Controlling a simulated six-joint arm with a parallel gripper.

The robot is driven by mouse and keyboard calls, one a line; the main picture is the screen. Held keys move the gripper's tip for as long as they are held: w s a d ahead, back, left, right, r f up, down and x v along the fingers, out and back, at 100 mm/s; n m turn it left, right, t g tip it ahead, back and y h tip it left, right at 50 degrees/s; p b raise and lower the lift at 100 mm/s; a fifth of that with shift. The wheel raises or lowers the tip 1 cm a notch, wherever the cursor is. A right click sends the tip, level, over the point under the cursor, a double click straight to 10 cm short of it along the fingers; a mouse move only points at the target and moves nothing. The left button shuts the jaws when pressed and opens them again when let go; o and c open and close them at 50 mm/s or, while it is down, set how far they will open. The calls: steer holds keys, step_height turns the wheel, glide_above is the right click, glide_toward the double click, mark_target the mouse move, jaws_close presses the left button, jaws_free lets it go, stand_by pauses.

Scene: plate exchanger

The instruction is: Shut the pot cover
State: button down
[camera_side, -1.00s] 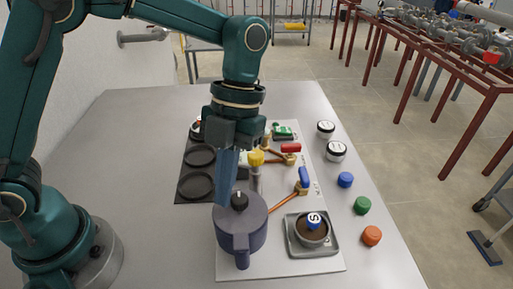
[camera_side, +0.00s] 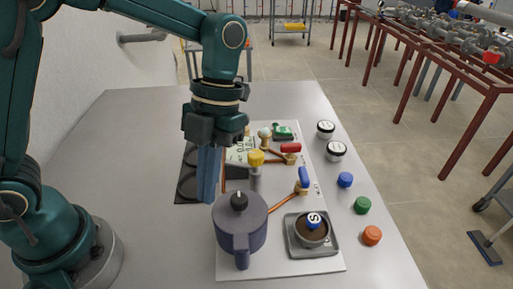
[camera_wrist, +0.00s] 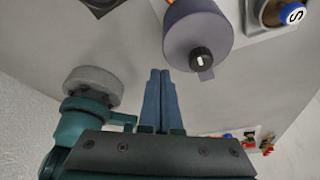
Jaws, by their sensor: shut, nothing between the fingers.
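The pot (camera_side: 240,232) is dark grey-purple and stands upright on the white board's near left part. Its cover (camera_side: 239,207), with a black knob, lies flat on top and looks closed. In the wrist view the pot (camera_wrist: 190,27) is at the top, with the black knob (camera_wrist: 201,59) on its cover. My gripper (camera_side: 207,200) points down just left of and behind the pot, apart from it in the wrist view. Its blue fingers (camera_wrist: 158,73) are together and hold nothing. The cover's hinge side is hard to make out.
Right of the pot, a grey tray (camera_side: 335,248) holds a round dish with a blue-topped piece marked S (camera_side: 314,220). Valves with yellow, blue (camera_side: 304,178) and red handles stand behind. Coloured caps (camera_side: 362,205) line the right. The table's left part is clear.

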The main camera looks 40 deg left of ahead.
step_height(320, 180, up, 13)
steer(key=n+t, duration=0.1)
steer(key=t, duration=0.1)
glide_above(223, 207)
steer(key=s+a, duration=0.2)
steer(key=a, duration=0.1)
steer(key=s+a+f+n+t, duration=0.2)
steer(key=a+f+n+t, duration=0.1)
steer(key=n, duration=1.3)
steer(key=s+a+f+n+t, duration=0.2)
steer(key=a+f+n+t, duration=0.1)
steer(key=n, duration=1.3)
steer(key=shift+a+f+t+y, duration=0.4)
steer(key=shift+f+t, duration=0.15)
steer(key=shift+t, duration=0.25)
steer(key=c, duration=1.5)
jaws_free()
steer(key=shift+c, duration=0.2)
